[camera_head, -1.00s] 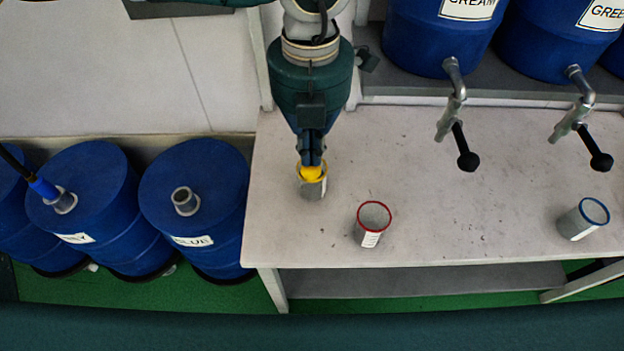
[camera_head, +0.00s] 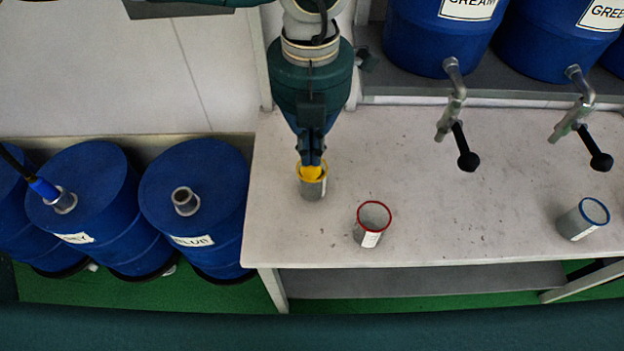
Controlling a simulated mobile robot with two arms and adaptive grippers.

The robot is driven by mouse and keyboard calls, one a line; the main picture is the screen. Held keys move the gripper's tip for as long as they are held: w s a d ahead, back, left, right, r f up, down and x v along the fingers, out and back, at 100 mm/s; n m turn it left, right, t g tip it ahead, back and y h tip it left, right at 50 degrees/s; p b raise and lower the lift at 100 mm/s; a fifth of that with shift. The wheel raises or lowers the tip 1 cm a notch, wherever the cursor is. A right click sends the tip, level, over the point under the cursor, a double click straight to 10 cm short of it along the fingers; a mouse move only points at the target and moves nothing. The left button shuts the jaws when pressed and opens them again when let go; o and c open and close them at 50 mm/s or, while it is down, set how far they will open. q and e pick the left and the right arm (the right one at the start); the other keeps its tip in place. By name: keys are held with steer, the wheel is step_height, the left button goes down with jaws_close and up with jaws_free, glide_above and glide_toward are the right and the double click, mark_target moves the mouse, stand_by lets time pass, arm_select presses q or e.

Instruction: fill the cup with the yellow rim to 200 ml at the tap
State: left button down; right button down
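The grey cup with the yellow rim (camera_head: 313,188) stands on the left part of the pale table (camera_head: 400,140). My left gripper (camera_head: 311,168) points down at the cup's rim from above. Its fingertips cover part of the rim and the cup's mouth, and I cannot tell whether they are closed on the wall. The cream barrel (camera_head: 425,40) has a tap (camera_head: 452,103) with a black-knobbed lever, up and right of the cup. The green barrel (camera_head: 545,45) has a like tap (camera_head: 578,110). My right gripper is not in view.
A red-rimmed cup (camera_head: 372,224) stands close by, right of the yellow-rimmed one. A blue-rimmed cup (camera_head: 583,219) stands at the table's right. Blue barrels (camera_head: 195,200) stand on the floor at left. The table between the cups and under the taps is clear.

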arm_select(q)
step_height(320, 180, up, 10)
steer(key=p, duration=0.4)
steer(key=shift+f, duration=0.1)
stand_by(1.0)
